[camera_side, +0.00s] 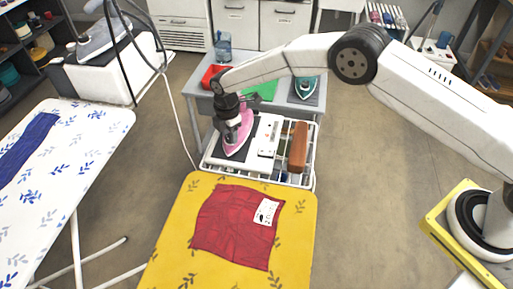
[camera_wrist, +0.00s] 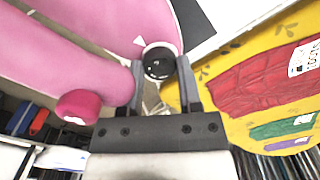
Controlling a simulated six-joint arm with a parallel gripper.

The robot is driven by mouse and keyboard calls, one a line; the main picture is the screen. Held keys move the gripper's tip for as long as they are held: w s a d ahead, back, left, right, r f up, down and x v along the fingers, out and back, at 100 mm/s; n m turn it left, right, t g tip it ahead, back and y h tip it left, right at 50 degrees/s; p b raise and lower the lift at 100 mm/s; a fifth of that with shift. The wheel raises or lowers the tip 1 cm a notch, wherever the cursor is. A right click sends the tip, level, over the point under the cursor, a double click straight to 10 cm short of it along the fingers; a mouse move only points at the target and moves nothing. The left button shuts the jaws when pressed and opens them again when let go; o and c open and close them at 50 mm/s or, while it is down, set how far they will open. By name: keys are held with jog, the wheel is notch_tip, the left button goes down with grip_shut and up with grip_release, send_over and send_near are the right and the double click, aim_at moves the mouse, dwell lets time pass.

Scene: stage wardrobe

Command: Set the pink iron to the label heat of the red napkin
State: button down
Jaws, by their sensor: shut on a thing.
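The pink iron (camera_side: 238,143) rests on a dark pad on the white rack cart; its pink body (camera_wrist: 60,65) fills the upper left of the wrist view. My gripper (camera_side: 229,122) is down over the iron. In the wrist view my gripper's fingers (camera_wrist: 160,66) are shut on the iron's round black dial (camera_wrist: 158,60), one finger on each side. A small white triangle mark sits beside the dial. The dial's setting is not readable. The red napkin (camera_side: 235,230) lies on the yellow ironing board (camera_side: 175,225). Its white care label (camera_side: 266,211) faces up, with symbols too small to read.
A teal iron (camera_side: 306,88) stands on the grey table behind, near a green cloth (camera_side: 262,91) and a red item (camera_side: 213,76). A brown block (camera_side: 298,147) lies on the cart. A white patterned ironing board (camera_side: 80,150) is at left.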

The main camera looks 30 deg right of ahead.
jog(key=shift+c, duration=1.4)
grip_release()
jog(key=shift+r, duration=0.15)
jog(key=shift+r, duration=3.8)
